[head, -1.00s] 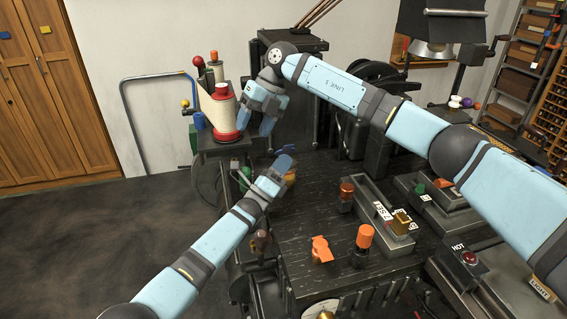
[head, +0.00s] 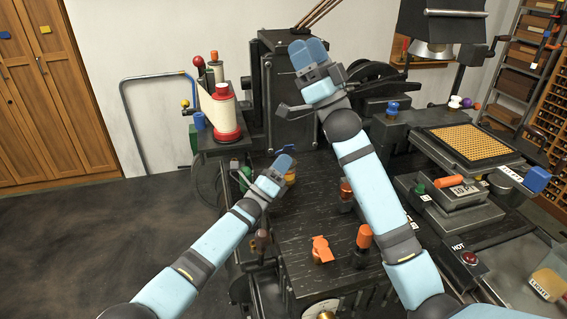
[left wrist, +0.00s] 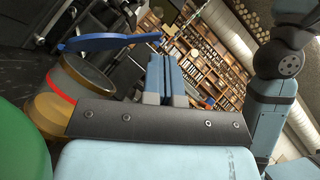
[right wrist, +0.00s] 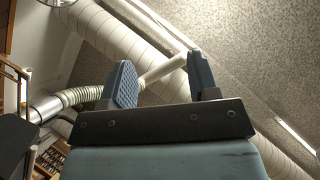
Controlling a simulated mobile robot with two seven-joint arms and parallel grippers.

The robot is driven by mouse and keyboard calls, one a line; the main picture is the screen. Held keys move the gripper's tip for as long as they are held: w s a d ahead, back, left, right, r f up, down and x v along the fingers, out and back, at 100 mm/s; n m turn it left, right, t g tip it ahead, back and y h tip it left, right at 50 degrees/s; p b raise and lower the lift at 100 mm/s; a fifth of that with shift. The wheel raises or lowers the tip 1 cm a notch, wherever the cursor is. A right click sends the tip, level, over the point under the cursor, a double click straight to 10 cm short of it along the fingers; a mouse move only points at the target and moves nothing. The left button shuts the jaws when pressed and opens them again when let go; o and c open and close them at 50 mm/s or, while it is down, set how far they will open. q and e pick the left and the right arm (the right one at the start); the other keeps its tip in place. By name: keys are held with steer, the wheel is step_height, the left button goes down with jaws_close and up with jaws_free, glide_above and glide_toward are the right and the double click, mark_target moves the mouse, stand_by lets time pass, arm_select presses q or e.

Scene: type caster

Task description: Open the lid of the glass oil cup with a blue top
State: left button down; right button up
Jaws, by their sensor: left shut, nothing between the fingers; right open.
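The glass oil cup (left wrist: 62,90) is close at the left of the left wrist view, with amber glass, a red band and a brassy rim. Its blue lid (left wrist: 105,43) stands tilted up from the rim, with a gap on the side toward my left gripper. In the head view a little of the amber cup (head: 291,177) shows beside my left gripper (head: 284,162). My left gripper is shut and empty, its fingers (left wrist: 166,78) apart from the lid and cup. My right gripper (head: 308,50) is raised above the machine, open and empty (right wrist: 160,82).
A white spool on a red base (head: 227,118) stands at the back left. Orange-topped knobs (head: 364,236) and an orange lever (head: 321,248) stand on the dark bench front. A tray of type (head: 470,141) is at the right. The floor at the left is clear.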

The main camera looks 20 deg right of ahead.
step_height(320, 180, down, 11)
steer(key=s+d+m+h, duration=0.1)
steer(key=s+m+h, duration=0.1)
steer(key=m+h, duration=1.2)
steer(key=s+a+f+n+g+y, duration=0.4)
steer(key=s+a+f+n+y, duration=0.2)
steer(key=s+f+n+y, duration=0.3)
steer(key=s+a+f+n+g+y, duration=0.4)
steer(key=s+a+f+n+y, duration=0.25)
steer(key=s+f+n, duration=0.4)
steer(key=s+d+f+m+t+h, duration=0.1)
steer(key=s+d+f+m+h, duration=0.3)
steer(key=d+f+h, duration=0.3)
steer(key=s+d+f+m+t+h, duration=0.1)
steer(key=s+d+f+m+h, duration=0.2)
steer(key=s+d+f+h, duration=0.45)
arm_select(q)
steer(key=shift+w+r+n+t+y+b, duration=0.15)
steer(key=shift+r+n+t+y+b, duration=0.1)
steer(key=shift+n+t+y+b, duration=0.35)
arm_select(e)
steer(key=s+a+f+g, duration=0.1)
steer(key=a+f+g, duration=0.1)
steer(key=f, duration=0.4)
steer(key=a+f+m+g+h, duration=0.1)
steer(key=a+f+g, duration=0.1)
steer(key=f+g, duration=0.3)
steer(key=shift+s+a+f, duration=0.25)
steer(key=shift+s+f, duration=0.1)
steer(key=shift+f, duration=0.65)
